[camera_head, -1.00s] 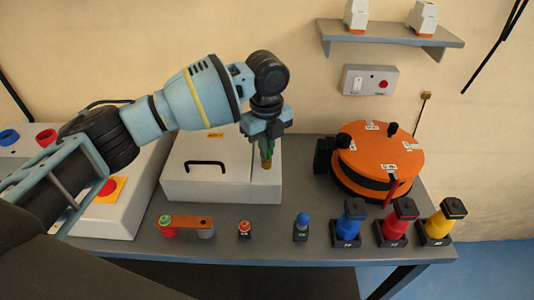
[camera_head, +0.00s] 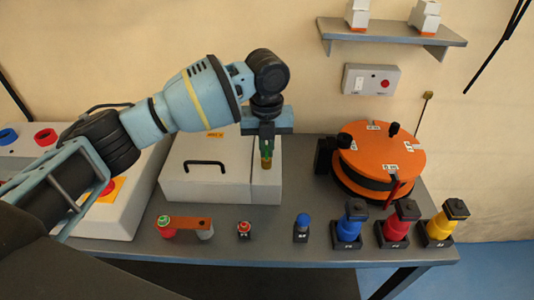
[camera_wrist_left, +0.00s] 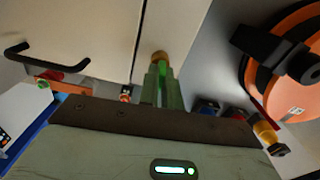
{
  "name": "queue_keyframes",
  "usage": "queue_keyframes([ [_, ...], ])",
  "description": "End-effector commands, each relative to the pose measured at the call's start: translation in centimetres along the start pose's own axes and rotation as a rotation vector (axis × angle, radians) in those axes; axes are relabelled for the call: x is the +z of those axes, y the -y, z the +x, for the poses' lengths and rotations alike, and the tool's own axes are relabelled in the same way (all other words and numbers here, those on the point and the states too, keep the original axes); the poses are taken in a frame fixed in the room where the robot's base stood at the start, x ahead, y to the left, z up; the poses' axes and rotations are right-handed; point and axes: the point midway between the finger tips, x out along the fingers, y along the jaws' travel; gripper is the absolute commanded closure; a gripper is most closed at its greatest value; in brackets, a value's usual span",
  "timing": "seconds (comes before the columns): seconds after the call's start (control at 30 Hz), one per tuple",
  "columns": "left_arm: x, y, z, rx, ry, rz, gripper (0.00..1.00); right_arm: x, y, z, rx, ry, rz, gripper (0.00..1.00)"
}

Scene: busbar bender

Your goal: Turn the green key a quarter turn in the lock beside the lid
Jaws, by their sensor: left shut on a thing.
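The green key (camera_wrist_left: 162,74) stands in the brass lock (camera_wrist_left: 160,57) on the narrow panel right of the lid. In the head view the lock (camera_head: 266,163) shows just below my fingertips. The white lid (camera_head: 207,165) is closed and has a black handle (camera_head: 205,163). My left gripper (camera_head: 267,151) points down over the lock and is shut on the key. The fingers hide most of the key in both views. My right gripper is not in view.
An orange round machine (camera_head: 378,155) stands right of the white box. Blue, red and yellow knobbed posts (camera_head: 399,226), a small blue-topped post (camera_head: 302,229), and a copper bar (camera_head: 188,223) line the table's front. A shelf (camera_head: 392,38) is above.

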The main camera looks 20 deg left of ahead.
Motion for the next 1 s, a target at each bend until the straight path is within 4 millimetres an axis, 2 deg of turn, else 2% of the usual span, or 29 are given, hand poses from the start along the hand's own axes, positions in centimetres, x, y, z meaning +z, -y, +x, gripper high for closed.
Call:
queue_keyframes([
  [0.27, -0.1, -0.05, 0.25, 0.004, -0.005, 0.011, 1.0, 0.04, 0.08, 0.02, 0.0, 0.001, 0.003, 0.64],
  [0.47, -0.11, -0.04, 0.32, 0.003, -0.006, 0.195, 1.0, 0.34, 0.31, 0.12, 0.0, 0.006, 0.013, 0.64],
  [0.5, -0.1, -0.05, 0.27, 0.003, -0.006, 0.199, 0.9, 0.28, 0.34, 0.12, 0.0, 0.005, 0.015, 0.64],
  [0.67, -0.06, -0.03, 0.13, 0.002, -0.003, 0.195, 0.7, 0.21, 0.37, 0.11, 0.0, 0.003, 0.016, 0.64],
  [1.0, -0.01, 0.0, -0.12, 0.0, -0.001, 0.193, 0.69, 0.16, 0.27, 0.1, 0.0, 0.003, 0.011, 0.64],
])
